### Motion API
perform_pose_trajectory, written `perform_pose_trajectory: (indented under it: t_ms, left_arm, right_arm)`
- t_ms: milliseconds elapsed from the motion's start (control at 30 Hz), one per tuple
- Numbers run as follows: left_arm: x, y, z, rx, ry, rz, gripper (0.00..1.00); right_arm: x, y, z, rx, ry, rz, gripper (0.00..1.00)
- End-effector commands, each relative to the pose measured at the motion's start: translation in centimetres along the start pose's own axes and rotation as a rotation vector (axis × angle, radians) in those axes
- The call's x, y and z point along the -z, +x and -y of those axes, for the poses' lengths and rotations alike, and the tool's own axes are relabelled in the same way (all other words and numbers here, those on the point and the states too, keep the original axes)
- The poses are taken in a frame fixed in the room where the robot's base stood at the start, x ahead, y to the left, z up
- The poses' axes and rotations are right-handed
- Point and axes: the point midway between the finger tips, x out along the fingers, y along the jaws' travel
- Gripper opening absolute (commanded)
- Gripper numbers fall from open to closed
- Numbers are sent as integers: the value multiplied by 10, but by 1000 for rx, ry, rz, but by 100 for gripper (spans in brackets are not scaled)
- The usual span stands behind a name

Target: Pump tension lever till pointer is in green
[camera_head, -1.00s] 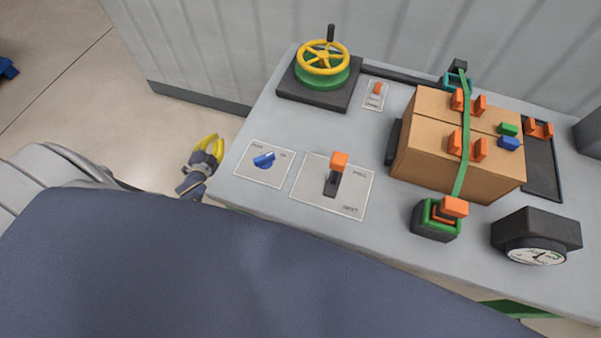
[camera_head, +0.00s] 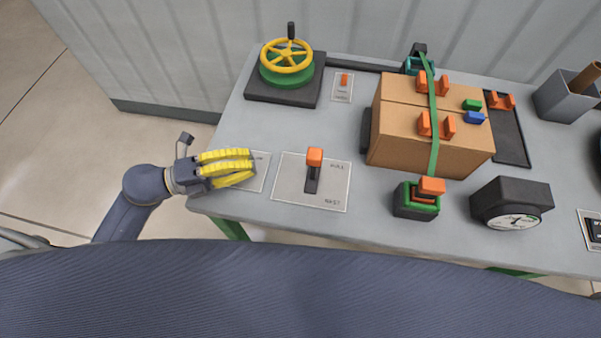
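My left gripper (camera_head: 228,168), with yellow fingers, is over the table's left edge, covering part of a switch plate. The view does not show clearly whether its fingers are apart; nothing is seen between them. A black lever with an orange knob (camera_head: 315,157) stands on a pale plate (camera_head: 290,190) to its right, apart from it. A green and black ratchet (camera_head: 405,205) with an orange handle (camera_head: 432,186) sits further right, on the green strap (camera_head: 434,135). The black gauge (camera_head: 512,200) has a round white dial; its pointer is too small to read. My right gripper is out of view.
A strapped cardboard box (camera_head: 400,145) with orange, green and blue clips stands behind the ratchet. A yellow handwheel (camera_head: 287,57) is at the back left, beside a small orange switch (camera_head: 344,80). A grey bin (camera_head: 562,100) is at the back right.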

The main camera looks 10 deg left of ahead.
Motion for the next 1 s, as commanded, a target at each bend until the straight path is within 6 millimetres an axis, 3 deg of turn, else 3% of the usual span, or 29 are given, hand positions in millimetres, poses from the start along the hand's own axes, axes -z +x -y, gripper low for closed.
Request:
perform_pose_trajectory:
  t_ms: [100, 300, 767, 1000]
  left_arm:
    - [42, 4, 10, -3, -53, -111, 0]
    - [79, 5, 20, -8, -107, -208, 0]
    - [86, 6, 22, -8, -118, -226, 0]
    - [90, 24, 22, -4, -116, -225, 0]
  right_arm:
    - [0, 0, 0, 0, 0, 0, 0]
    - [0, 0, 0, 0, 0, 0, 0]
    - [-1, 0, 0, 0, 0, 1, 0]
    - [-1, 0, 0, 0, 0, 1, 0]
